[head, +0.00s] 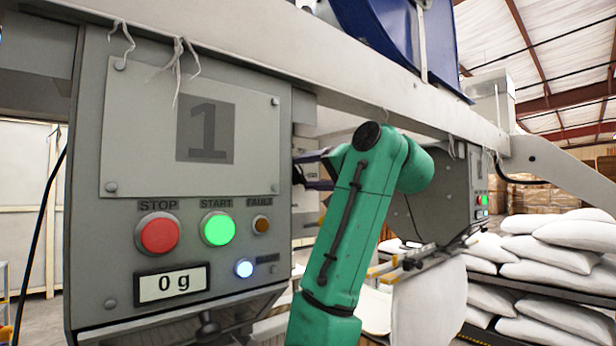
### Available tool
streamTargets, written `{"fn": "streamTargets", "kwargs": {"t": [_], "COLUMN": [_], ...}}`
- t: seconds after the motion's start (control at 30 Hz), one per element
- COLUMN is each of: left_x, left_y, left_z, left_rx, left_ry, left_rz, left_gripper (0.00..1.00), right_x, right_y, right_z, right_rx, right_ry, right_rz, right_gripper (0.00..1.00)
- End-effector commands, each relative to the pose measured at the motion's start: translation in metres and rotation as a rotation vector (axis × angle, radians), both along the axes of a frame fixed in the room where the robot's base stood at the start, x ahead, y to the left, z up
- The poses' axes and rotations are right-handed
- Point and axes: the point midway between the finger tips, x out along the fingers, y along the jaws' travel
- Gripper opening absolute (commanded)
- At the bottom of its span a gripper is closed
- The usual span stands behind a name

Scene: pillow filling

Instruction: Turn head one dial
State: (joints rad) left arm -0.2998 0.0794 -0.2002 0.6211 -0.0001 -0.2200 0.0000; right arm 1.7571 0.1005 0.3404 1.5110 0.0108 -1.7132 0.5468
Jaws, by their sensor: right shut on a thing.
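Head one is a grey cabinet (85,200) marked with a large 1 on a light plate (130,130). A small dark knob (207,325) shows under its front panel near the bottom edge. My green right arm (350,220) rises just right of the cabinet and bends at the top. My right gripper (312,172) shows only in part, in the gap beside the cabinet's right side. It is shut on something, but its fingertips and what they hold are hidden. I cannot see a dial clearly in its jaws. My left gripper is out of view.
The panel has a red STOP button (158,234), a lit green START button (218,229), a lit blue button (244,269) and a 0 g display (172,284). A pale beam (300,75) crosses above. White pillows (560,250) are stacked at right.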

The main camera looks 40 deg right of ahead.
Motion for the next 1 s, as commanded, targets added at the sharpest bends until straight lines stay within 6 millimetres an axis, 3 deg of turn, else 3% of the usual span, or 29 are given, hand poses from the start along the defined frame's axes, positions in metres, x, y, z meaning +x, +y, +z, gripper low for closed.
{"fn": "streamTargets", "kwargs": {"t": [1.0], "left_x": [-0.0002], "left_y": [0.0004], "left_z": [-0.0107], "left_rx": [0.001], "left_ry": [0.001], "left_rz": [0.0], "left_gripper": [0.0], "right_x": [0.0001], "right_y": [0.0012], "right_z": [0.0012], "right_rx": [0.945], "right_ry": [-0.023], "right_rz": [0.006], "right_gripper": [0.09]}}
